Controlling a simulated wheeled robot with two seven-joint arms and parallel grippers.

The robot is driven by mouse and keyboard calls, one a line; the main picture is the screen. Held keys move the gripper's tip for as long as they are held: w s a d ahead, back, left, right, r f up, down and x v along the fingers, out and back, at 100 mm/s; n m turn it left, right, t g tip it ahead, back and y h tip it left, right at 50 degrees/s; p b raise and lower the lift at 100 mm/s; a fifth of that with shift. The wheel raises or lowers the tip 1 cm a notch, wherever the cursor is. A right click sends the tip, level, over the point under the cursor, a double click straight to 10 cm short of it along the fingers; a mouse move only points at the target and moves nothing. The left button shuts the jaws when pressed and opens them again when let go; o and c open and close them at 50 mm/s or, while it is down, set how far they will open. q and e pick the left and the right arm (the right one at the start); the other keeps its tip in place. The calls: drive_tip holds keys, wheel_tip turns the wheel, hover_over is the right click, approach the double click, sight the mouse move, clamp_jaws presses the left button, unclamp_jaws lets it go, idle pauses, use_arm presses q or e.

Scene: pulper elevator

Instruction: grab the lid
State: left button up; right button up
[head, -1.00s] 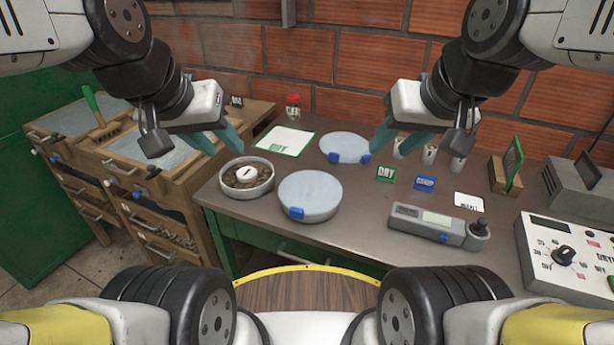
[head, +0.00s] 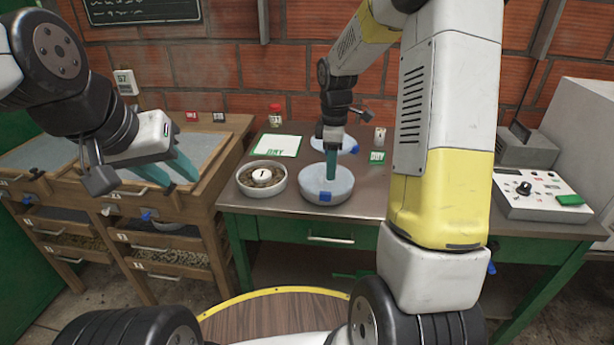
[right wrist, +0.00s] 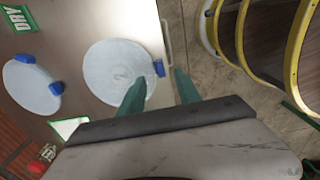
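A round pale blue-grey lid (head: 318,187) with a blue tab at its front lies on the metal table; it also shows in the right wrist view (right wrist: 112,70). A second similar round lid (right wrist: 32,86) with blue tabs lies further back, partly hidden by my right arm in the head view. My right gripper (head: 331,170) points down over the near lid. In the right wrist view its teal fingers (right wrist: 160,90) are spread, one over the lid, one beyond its edge; nothing is between them. Whether they touch the lid cannot be told. My left gripper (head: 180,180) is open and empty over the wooden drawers.
A round dish of beans (head: 244,186) with a white disc stands left of the near lid. A green-edged card (head: 277,146), a red-capped jar (head: 275,116) and a green DRY sign (head: 377,157) are behind. A control box (head: 535,190) stands at right.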

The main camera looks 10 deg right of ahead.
sight(326, 192)
drive_tip(key=shift+a+f, duration=0.15)
drive_tip(key=shift+f, duration=0.75)
drive_tip(key=f, duration=0.4)
drive_tip(key=a+f, duration=0.1)
drive_tip(key=f, duration=0.1)
drive_tip(key=shift+w+f, duration=0.3)
drive_tip(key=shift+f, duration=0.1)
drive_tip(key=shift+d, duration=0.1)
clamp_jaws()
